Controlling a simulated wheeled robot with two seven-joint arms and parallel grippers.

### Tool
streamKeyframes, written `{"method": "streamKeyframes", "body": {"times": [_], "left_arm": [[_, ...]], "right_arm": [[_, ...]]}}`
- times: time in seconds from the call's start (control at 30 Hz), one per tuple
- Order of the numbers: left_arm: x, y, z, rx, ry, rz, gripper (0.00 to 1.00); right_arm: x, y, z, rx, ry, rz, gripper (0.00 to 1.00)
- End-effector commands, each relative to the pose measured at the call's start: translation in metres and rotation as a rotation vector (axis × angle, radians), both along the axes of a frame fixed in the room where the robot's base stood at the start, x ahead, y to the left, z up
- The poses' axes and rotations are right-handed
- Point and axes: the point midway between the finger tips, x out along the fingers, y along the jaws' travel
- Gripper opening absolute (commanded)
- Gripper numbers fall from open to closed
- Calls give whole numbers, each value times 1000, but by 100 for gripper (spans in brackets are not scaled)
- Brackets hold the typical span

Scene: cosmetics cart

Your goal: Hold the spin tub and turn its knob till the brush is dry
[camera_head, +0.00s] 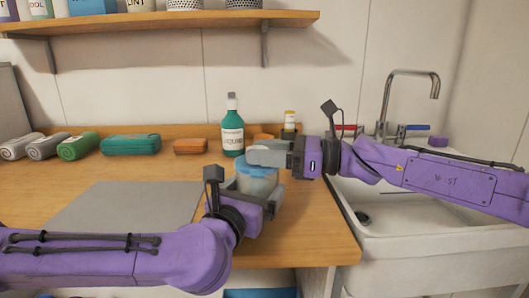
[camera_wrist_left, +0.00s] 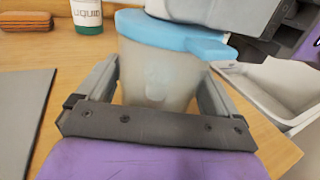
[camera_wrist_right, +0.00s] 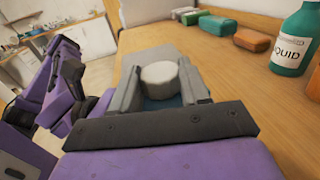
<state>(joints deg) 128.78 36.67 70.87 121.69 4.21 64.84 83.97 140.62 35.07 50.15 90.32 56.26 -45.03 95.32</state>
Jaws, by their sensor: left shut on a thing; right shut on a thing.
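The spin tub (camera_head: 257,183) stands on the wooden counter near its right end. It has a cloudy, see-through body and a blue lid (camera_wrist_left: 160,30). My left gripper (camera_head: 250,203) is shut around the tub's body, with one finger on each side in the left wrist view. My right gripper (camera_head: 270,156) is above the lid, shut on a pale round knob (camera_wrist_right: 159,76). A faint pale shape shows through the tub wall; I cannot tell whether it is the brush.
A green liquid bottle (camera_head: 232,132) stands just behind the tub. A grey mat (camera_head: 125,208) lies to the left. Rolled towels (camera_head: 78,146) and an orange block (camera_head: 190,146) line the back. A white sink (camera_head: 410,235) with a tap is at right.

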Motion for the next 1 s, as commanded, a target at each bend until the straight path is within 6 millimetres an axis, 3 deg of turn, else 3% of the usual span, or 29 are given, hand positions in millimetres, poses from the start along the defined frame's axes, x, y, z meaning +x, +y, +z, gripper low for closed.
{"method": "streamKeyframes", "body": {"times": [0.4, 0.97, 1.0], "left_arm": [[-1, -1, 0, 4, -3, -5, 52], [-1, -1, 0, 2, -2, -2, 52], [-1, -1, 0, 2, -2, -2, 52]], "right_arm": [[4, 0, 0, 0, -4, 204, 15], [5, -2, -1, -2, -2, 235, 15], [5, -2, -1, -2, -2, 235, 52]]}}
